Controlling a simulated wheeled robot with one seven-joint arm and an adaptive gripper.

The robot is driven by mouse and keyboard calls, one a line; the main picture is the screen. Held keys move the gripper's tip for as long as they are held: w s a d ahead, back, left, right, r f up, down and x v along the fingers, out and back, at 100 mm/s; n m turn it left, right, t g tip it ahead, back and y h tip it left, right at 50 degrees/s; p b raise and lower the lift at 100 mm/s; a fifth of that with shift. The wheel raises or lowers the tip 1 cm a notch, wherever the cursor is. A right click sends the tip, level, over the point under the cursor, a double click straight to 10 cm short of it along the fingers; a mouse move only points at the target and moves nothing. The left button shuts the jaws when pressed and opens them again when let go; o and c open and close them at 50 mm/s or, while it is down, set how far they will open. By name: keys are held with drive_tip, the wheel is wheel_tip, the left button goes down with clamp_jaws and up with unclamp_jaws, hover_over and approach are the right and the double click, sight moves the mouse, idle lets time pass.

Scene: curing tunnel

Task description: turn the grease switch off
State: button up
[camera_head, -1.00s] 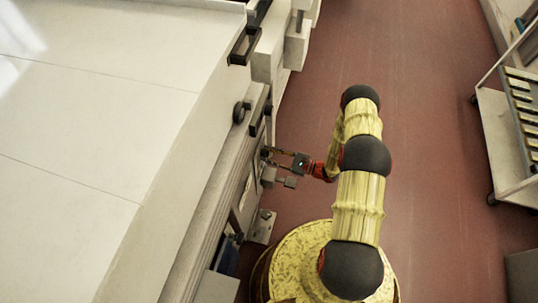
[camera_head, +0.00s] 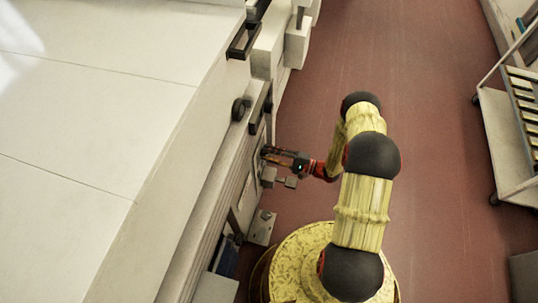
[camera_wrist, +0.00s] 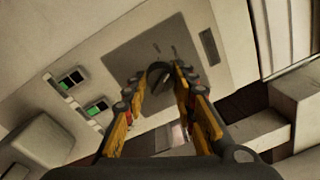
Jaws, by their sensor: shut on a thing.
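The grease switch appears to be the dark rounded knob (camera_wrist: 159,72) on a grey square plate (camera_wrist: 150,50) in the wrist view. The plate is on the pale machine panel. My gripper (camera_wrist: 160,82) reaches straight at the knob, with one orange-and-black finger on each side, and is shut on it. The fingers partly hide the knob, and I cannot read its marked position. In the head view my gripper (camera_head: 265,152) meets the side of the machine; the knob itself is hidden there.
Two small windows with green in them (camera_wrist: 84,92) are on the panel left of the plate. Dark handles (camera_head: 244,40) stick out of the white machine (camera_head: 95,105). Grey blocks (camera_head: 280,180) sit just below my gripper. The red floor is clear up to a trolley (camera_head: 502,120) at right.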

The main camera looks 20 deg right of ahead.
drive_tip(key=shift+f+n+g+b, duration=0.15)
drive_tip(key=shift+n+b, duration=0.3)
drive_tip(key=shift+n, duration=1.45)
drive_tip(key=shift+r+n+g+b, duration=0.15)
drive_tip(key=shift+n+b, duration=0.3)
drive_tip(key=shift+n, duration=1.45)
drive_tip(key=shift+f, duration=0.15)
drive_tip(key=o, duration=1.2)
drive_tip(key=shift+c, duration=0.2)
drive_tip(key=v, duration=1.2)
drive_tip(key=shift+f, duration=0.15)
drive_tip(key=shift+w, duration=0.1)
